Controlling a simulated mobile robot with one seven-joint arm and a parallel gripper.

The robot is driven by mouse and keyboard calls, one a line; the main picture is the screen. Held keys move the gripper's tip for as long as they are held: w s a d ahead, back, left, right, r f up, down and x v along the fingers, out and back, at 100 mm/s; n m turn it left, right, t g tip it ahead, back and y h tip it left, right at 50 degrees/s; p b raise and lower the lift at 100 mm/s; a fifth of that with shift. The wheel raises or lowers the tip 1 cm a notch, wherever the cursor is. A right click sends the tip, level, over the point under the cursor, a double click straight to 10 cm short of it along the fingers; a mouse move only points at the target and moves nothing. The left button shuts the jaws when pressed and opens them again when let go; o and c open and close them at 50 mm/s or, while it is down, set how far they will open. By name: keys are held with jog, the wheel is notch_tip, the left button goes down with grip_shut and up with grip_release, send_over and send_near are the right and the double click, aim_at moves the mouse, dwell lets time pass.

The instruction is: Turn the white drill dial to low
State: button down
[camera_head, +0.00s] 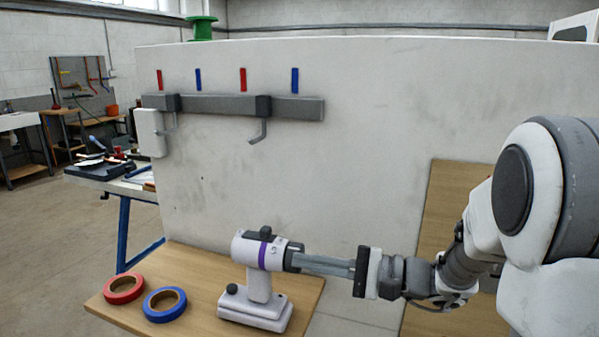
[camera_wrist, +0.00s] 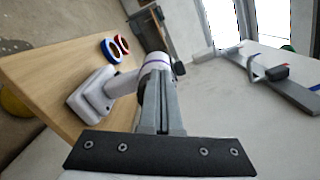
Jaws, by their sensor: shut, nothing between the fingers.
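The white drill (camera_head: 259,282) with a purple band stands upright on the wooden table, its nose toward the right. A small dark knob (camera_head: 266,233) sits on top of its body, with faint marks nearby too small to read. A dark collar (camera_head: 292,257) is at the nose. The drill also shows in the wrist view (camera_wrist: 97,95), its nose end partly hidden by my fingers. My gripper (camera_head: 306,263) is shut and empty, reaching in from the right, its fingertips at the dark collar. I cannot tell whether they touch it. The fingers also show in the wrist view (camera_wrist: 158,82).
A red tape roll (camera_head: 123,289) and a blue tape roll (camera_head: 164,304) lie left of the drill on the wooden table (camera_head: 205,268). A pale wall panel (camera_head: 370,110) rises behind, carrying a grey rail (camera_head: 215,105) with hooks. The space above the drill is clear.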

jog(key=shift+s+f+b, duration=0.25)
jog(key=shift+f+b, duration=0.15)
jog(key=shift+b, duration=0.3)
jog(key=shift+a+r, duration=0.1)
jog(key=shift+r, duration=0.05)
jog(key=v, duration=0.6)
jog(key=shift+s+r, duration=0.2)
jog(key=shift+s, duration=0.1)
jog(key=shift+a+r, duration=0.1)
